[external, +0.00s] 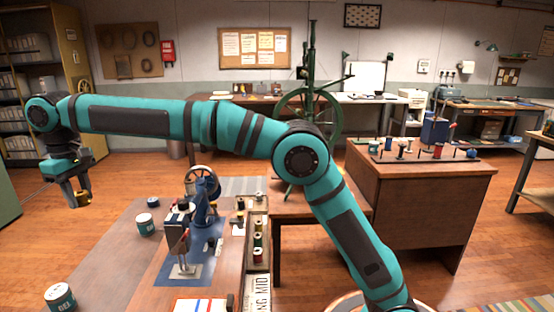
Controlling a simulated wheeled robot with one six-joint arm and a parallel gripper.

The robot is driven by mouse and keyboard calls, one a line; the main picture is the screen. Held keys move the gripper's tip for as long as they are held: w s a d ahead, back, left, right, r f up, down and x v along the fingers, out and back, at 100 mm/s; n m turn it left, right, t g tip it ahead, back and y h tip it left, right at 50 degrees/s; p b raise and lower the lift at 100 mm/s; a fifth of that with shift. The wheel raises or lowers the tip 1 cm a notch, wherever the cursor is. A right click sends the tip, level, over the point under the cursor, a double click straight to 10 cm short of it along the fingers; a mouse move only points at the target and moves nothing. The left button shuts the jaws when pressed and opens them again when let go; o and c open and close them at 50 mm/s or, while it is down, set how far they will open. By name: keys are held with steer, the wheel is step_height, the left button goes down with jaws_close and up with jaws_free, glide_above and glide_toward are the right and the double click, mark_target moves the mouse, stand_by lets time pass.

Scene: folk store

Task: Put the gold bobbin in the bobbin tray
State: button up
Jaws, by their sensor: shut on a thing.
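My gripper (76,198) hangs at the far left, pointing down, with my arm stretched across the view. It is shut on the gold bobbin (84,196), a small gold-coloured piece partly hidden by the fingers. They are held in the air, left of the long wooden table. A narrow tray (248,262) with several spools, green and red among them, lies along the table's right side. A dark board (458,158) with pegs and several spools sits on the brown cabinet at the right. I cannot tell for certain which one is the bobbin tray.
A sewing machine (205,198) stands on a blue mat (198,262) on the table. Teal-and-white tins (146,225) and (60,297) stand at the table's left. A large green wheeled machine (309,100) rises behind my arm. The floor below my gripper is open.

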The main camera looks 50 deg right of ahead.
steer(key=w+d+m, duration=0.1)
steer(key=w+d, duration=0.1)
steer(key=d, duration=0.5)
steer(key=w+d+m, duration=0.1)
steer(key=w+d, duration=0.2)
steer(key=d, duration=0.4)
steer(key=m, duration=0.9)
glide_above(258, 208)
step_height(258, 208, down, 28)
steer(key=shift+w+d+f, duration=0.1)
steer(key=shift+d, duration=0.05)
steer(key=shift+f, duration=0.1)
steer(key=o, duration=0.7)
